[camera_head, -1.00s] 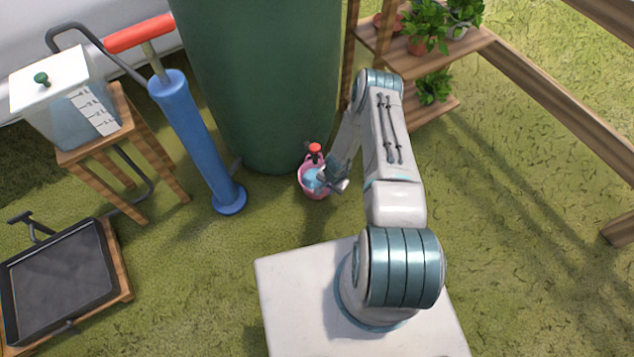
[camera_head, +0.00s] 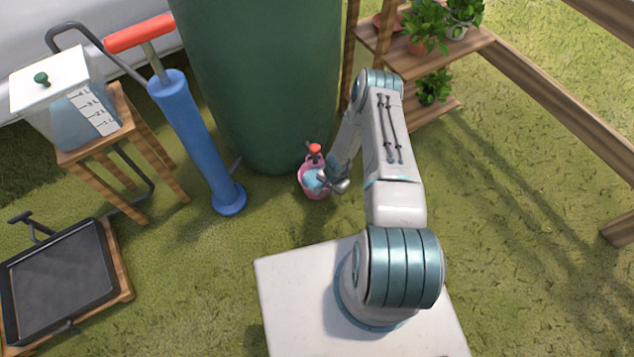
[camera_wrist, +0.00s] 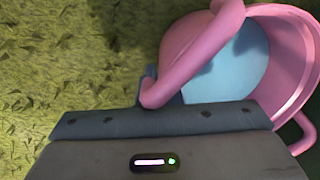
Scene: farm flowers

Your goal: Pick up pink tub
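The pink tub (camera_head: 312,193) stands on the grass at the foot of the green barrel, with light blue content inside. In the wrist view, the tub (camera_wrist: 291,35) fills the upper right, cut off by the frame, and its thick pink handle (camera_wrist: 195,55) slants down to my gripper (camera_wrist: 162,92). My gripper (camera_head: 326,180) is at the tub's right side in the head view. The fingers sit close together around the lower end of the handle and appear shut on it; the handle hides part of them.
The red tap (camera_head: 315,149) of the green barrel (camera_head: 260,80) is just above the tub. A blue pump (camera_head: 195,130) stands to the left. A wooden plant shelf (camera_head: 445,52) is behind my arm at right. Open grass (camera_head: 520,230) lies to the right.

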